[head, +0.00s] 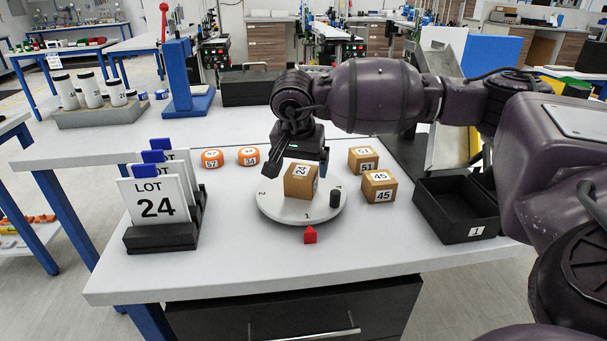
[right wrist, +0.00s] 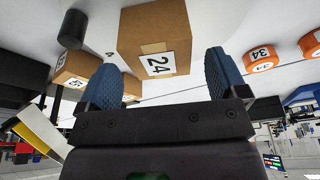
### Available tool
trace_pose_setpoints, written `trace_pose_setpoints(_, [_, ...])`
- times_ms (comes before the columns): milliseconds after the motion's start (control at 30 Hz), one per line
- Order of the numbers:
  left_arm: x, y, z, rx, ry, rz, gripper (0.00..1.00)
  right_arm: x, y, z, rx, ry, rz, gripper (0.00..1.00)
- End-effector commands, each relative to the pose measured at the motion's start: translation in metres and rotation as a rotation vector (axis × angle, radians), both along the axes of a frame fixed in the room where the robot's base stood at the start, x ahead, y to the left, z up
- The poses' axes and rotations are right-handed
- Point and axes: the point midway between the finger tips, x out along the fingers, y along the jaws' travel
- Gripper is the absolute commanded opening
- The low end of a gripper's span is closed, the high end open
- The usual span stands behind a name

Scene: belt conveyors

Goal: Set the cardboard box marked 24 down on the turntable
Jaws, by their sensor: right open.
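The cardboard box marked 24 (head: 301,182) rests on the white round turntable (head: 275,209), near its middle. In the right wrist view the same box (right wrist: 150,25) stands just beyond the fingertips, its label facing the gripper. My right gripper (head: 297,166) is open, at the far side of the box. Its two blue-padded fingers (right wrist: 161,62) are spread wide with clear gaps, and nothing is held. A small black cylinder (head: 335,197) stands on the turntable's right side. A red pointer (head: 310,235) sits in front. My left gripper is not in view.
Cardboard boxes marked 51 (head: 363,160) and 45 (head: 379,187) stand to the right. A black bin marked 1 (head: 468,235) is farther right. Orange pieces (head: 212,159) lie behind left. A LOT 24 card (head: 158,203) stands in a black holder at left. The front of the table is clear.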

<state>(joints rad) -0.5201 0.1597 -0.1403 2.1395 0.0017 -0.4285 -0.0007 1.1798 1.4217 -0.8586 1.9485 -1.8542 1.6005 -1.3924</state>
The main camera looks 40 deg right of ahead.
Motion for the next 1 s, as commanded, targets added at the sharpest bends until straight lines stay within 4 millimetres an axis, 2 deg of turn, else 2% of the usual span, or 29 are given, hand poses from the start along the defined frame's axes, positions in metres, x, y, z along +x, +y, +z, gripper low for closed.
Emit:
trace_pose_setpoints(33, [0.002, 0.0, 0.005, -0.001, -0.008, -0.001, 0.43, -0.002, 0.003, 0.016, 0.001, -0.008, 0.001, 0.91])
trace_pose_setpoints(100, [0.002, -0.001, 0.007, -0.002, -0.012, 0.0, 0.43, -0.004, 0.006, 0.029, 0.001, -0.008, 0.001, 0.91])
trace_pose_setpoints(400, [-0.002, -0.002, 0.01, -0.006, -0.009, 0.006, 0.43, -0.011, 0.015, 0.068, 0.0, -0.004, 0.001, 0.91])
trace_pose_setpoints(600, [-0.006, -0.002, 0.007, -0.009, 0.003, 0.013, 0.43, -0.012, 0.017, 0.075, 0.001, 0.001, 0.001, 0.91])
trace_pose_setpoints(1000, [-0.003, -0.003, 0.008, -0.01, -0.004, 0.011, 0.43, -0.012, 0.017, 0.075, 0.001, 0.001, 0.001, 0.91])
